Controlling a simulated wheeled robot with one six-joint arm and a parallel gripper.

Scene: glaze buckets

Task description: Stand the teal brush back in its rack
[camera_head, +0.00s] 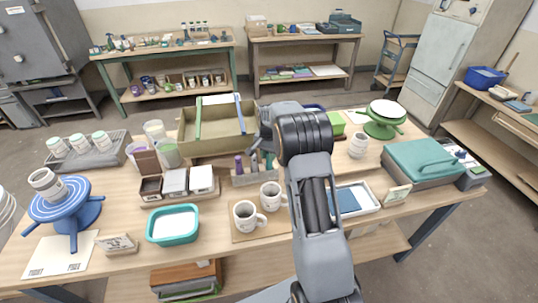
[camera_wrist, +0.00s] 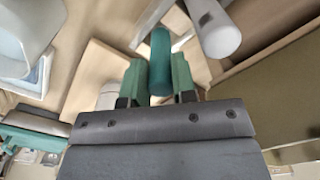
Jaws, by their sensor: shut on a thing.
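The teal brush (camera_wrist: 160,62) shows in the wrist view as a teal cylinder between the two green fingers of my gripper (camera_wrist: 159,82). In the head view my gripper is largely hidden behind my arm, close above a small grey rack (camera_head: 243,180) at the middle of the table. A purple brush handle (camera_head: 239,164) stands at the rack's left part. Teal pieces show just right of it, but I cannot tell brush from fingers there. Whether the held brush touches the rack is hidden.
Two speckled mugs (camera_head: 246,217) stand on a board in front of the rack. A khaki crate (camera_head: 218,130) stands behind it, and several small boxes (camera_head: 176,182) to its left. A teal tub (camera_head: 173,225) is front left. A pale cylinder (camera_wrist: 216,32) is near my gripper.

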